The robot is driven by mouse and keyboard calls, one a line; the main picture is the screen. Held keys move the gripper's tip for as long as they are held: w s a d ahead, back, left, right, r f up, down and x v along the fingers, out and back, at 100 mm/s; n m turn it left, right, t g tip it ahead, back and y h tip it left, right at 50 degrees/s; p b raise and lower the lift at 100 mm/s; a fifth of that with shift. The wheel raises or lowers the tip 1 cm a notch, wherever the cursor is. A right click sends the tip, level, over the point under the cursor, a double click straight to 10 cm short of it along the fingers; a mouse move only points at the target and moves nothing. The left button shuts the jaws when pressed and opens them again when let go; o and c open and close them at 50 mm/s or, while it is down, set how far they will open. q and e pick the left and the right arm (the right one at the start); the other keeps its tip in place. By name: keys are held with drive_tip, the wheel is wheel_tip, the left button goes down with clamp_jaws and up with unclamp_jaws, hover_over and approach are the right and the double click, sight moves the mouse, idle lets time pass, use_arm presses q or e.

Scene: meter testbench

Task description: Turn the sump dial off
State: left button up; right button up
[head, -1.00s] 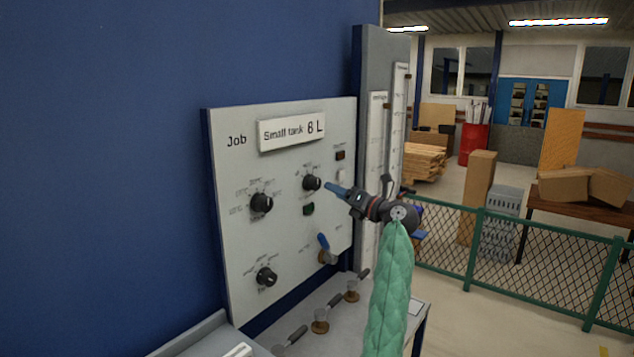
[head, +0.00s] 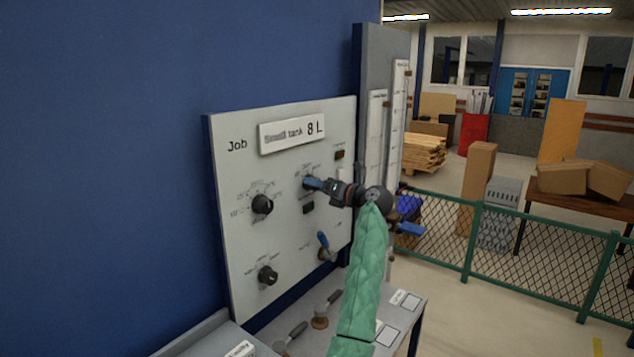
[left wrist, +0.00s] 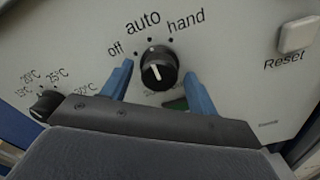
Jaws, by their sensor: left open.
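A black dial (left wrist: 158,68) with the labels off, auto and hand above it is on the grey panel. I cannot read its name in these frames. My right gripper cannot be made out.
A temperature dial (head: 262,204) is left of my gripper and another dial (head: 267,275) is lower. A green indicator (head: 308,209) and a blue lever (head: 323,240) are below. A Reset button (left wrist: 298,35) is to the right. Valve handles (head: 320,318) stand on the bench.

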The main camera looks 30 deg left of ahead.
use_arm(q)
drive_tip(key=shift+a, duration=0.5)
use_arm(e)
drive_tip(key=shift+s+d+f, duration=0.1)
drive_tip(key=shift+s+f, duration=0.05)
drive_tip(key=shift+s, duration=0.35)
use_arm(q)
drive_tip(key=c, duration=0.9)
drive_tip(key=shift+c, duration=0.4)
use_arm(e)
drive_tip(key=shift+d, duration=0.1)
